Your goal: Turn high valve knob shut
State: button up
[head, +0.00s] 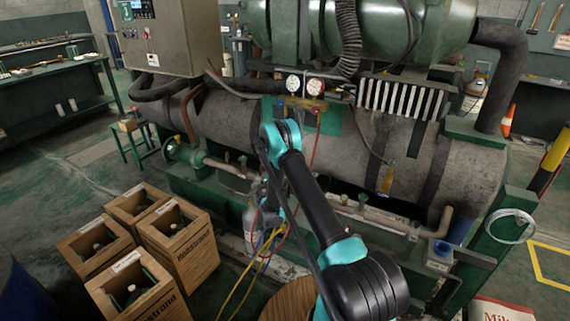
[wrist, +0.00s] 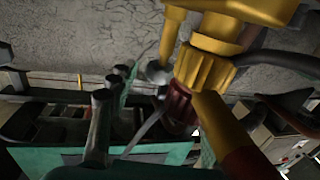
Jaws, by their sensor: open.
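In the head view, a red knob (head: 316,110) is on the right of the manifold under two round gauges. The wrist view shows a dark red ribbed knob (wrist: 180,107) close up, below a yellow ribbed collar (wrist: 205,68). I take it to be the same knob. My gripper (wrist: 150,118) shows as teal and grey parts low in the wrist view, near the red knob. It is open. Whether any finger touches the knob I cannot tell. In the head view my arm hides most of the gripper.
The left gauge (head: 292,84) and right gauge (head: 315,87) stand before the large grey tank (head: 460,165). Red, blue and yellow hoses hang below. Several wooden crates (head: 180,245) stand on the floor at left. A yellow bar with a red end crosses close in the wrist view.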

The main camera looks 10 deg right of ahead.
jog(key=shift+w+d, duration=0.1)
jog(key=shift+w, duration=0.1)
jog(key=shift+c, duration=0.4)
grip_shut()
jog(key=shift+m+g+h, duration=0.3)
jog(key=shift+h, duration=0.1)
jog(key=m+g+h, duration=0.2)
jog(key=h, duration=0.1)
jog(key=shift+w+a, duration=0.1)
jog(key=shift+a, duration=0.2)
jog(key=shift+w+a+m+g+h, duration=0.1)
jog(key=shift+w+m+g+h, duration=0.05)
jog(key=shift+m+g+h, duration=2.15)
jog(key=shift+g, duration=0.4)
